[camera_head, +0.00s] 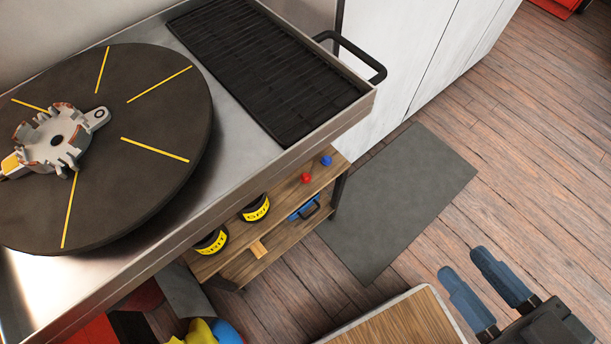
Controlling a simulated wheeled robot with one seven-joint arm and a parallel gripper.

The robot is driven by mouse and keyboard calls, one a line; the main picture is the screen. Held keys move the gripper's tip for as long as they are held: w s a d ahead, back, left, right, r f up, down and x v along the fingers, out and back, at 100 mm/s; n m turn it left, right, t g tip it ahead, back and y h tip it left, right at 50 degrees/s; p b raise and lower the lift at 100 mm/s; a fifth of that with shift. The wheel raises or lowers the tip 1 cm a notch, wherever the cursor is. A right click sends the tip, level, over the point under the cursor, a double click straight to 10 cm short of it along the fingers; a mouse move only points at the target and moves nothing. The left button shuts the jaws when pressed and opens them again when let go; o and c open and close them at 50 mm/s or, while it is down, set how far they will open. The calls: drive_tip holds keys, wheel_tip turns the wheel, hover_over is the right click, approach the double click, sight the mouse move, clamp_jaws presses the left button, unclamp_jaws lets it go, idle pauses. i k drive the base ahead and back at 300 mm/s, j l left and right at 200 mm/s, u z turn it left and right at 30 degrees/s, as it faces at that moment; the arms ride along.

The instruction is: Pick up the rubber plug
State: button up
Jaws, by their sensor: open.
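My gripper (463,262) is at the lower right, with its two blue fingers apart and nothing between them. It is above the wooden floor and far from the bench. I cannot make out with certainty which thing is the rubber plug. A small round red piece (306,177) and a small round blue piece (326,160) sit on the wooden shelf unit below the bench; either could be a plug, but they are too small to tell.
A metal bench (222,112) holds a dark turntable (165,85) with an alternator housing (60,138) and a black slatted mat (262,65). A handle (352,48) juts from its end. Cans (256,208) stand on the shelf unit (283,200). A wood-topped surface (405,325) is left of my gripper.

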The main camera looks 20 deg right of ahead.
sight(306, 178)
drive_tip(key=i+l, duration=0.3)
drive_tip(key=l, duration=0.2)
drive_tip(key=i+l+u, duration=0.1)
drive_tip(key=u, duration=0.25)
drive_tip(key=l+u, duration=0.35)
drive_tip(key=i+l+u, duration=0.1)
drive_tip(key=l+u, duration=0.25)
drive_tip(key=i+j+u, duration=0.15)
drive_tip(key=u, duration=0.25)
drive_tip(key=i+j+u, duration=0.1)
drive_tip(key=u, duration=0.3)
drive_tip(key=i, duration=0.2)
